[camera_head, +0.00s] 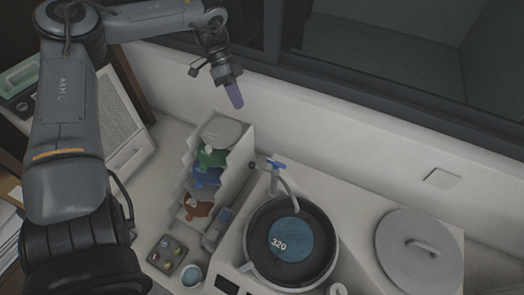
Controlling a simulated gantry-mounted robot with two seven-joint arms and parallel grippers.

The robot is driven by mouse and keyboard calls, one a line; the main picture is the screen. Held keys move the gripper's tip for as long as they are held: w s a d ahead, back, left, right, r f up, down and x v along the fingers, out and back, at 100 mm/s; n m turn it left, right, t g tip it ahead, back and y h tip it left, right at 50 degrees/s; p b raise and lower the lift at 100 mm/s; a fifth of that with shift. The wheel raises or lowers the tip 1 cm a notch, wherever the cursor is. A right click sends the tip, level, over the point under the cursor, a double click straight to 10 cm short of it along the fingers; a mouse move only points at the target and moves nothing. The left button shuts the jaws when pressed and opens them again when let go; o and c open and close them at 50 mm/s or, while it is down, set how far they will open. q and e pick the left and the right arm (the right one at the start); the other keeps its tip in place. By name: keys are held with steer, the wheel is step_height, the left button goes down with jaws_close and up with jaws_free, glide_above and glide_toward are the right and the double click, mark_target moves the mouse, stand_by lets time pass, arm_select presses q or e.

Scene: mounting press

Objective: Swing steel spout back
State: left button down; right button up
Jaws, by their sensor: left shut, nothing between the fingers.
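The steel spout (289,190) rises beside a small blue tap handle (276,165) at the back of the machine. It curves forward, and its tip reaches over the back rim of the round black bowl (256,251). A blue disc marked 320 (296,236) lies in the bowl. My left gripper (234,97) is shut and empty, with its purple fingers pointing down. It appears behind and to the left of the spout in the picture, clear of it. My right gripper is out of view.
A stepped white rack (244,158) with green, blue and orange-brown items stands left of the spout. A round grey lid (413,254) with a handle lies to the right. A small dark tray (167,254) and a cup (191,275) stand at the front left.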

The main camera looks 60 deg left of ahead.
arm_select(q)
steer(key=s+x, duration=0.2)
steer(key=x, duration=1.4)
steer(key=shift+s+f, duration=0.35)
steer(key=shift+f, duration=0.25)
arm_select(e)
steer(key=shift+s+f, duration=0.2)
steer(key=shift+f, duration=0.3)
arm_select(q)
steer(key=shift+p, duration=0.3)
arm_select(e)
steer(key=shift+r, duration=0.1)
arm_select(q)
steer(key=shift+s+n, duration=0.25)
steer(key=shift+n, duration=0.05)
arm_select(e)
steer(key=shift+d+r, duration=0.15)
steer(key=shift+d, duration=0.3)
